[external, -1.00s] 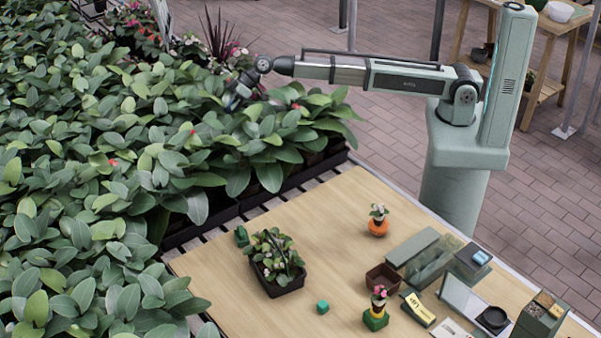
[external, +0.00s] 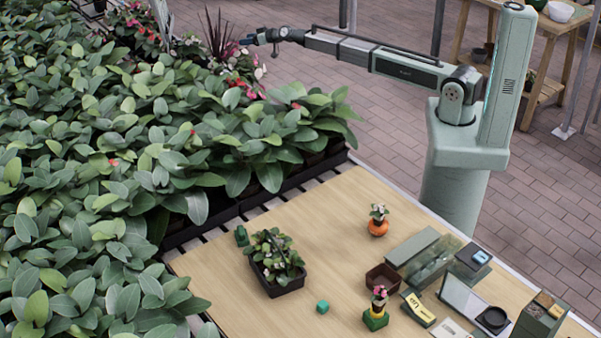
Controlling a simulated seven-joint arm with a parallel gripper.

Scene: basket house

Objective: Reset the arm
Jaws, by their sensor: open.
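My gripper (external: 246,40) is at the upper left end of my outstretched arm in the external view. It is raised above the far edge of the leafy plant bed (external: 130,130), near the dark spiky plant and pink flowers. It is open, and I see nothing held in it. The gripper is small in this view, so the gap between its fingers is hard to make out.
A wooden table (external: 215,290) stands in front. Paved floor lies behind my arm.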

